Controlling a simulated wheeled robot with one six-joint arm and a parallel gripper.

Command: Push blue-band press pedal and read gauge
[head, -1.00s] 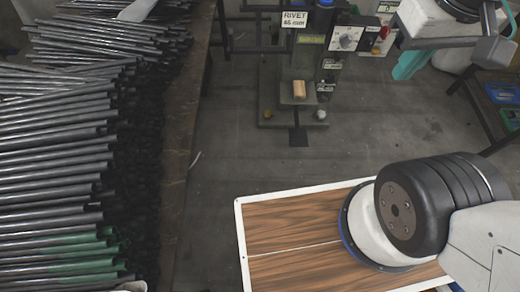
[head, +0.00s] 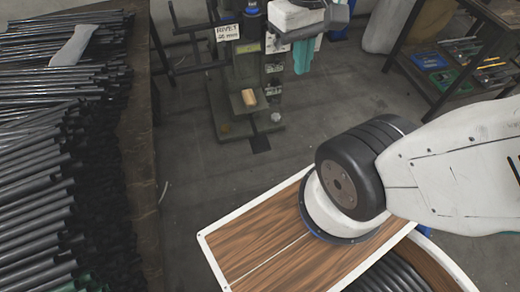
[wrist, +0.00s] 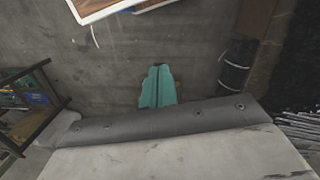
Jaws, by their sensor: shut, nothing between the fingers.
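The press (head: 243,75) stands on the floor at top middle of the head view, with a blue band (head: 252,8) at its top and a "RIVET" sign (head: 227,32). A tan block (head: 249,97) sits on its small plate. A dark flat pad (head: 260,144), perhaps the pedal, lies on the floor at its front. No gauge face is readable; my arm covers the area right of the column. My gripper (head: 303,58) has teal fingers, shut and empty, hanging right of the press in the picture. In the wrist view the gripper (wrist: 158,90) points over bare floor.
A table of dark rods (head: 45,150) lines the left. A shelf with blue and green bins (head: 440,70) stands at right. A dark banded cylinder (wrist: 237,66) shows in the wrist view. Grey floor (head: 200,165) is clear before the press.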

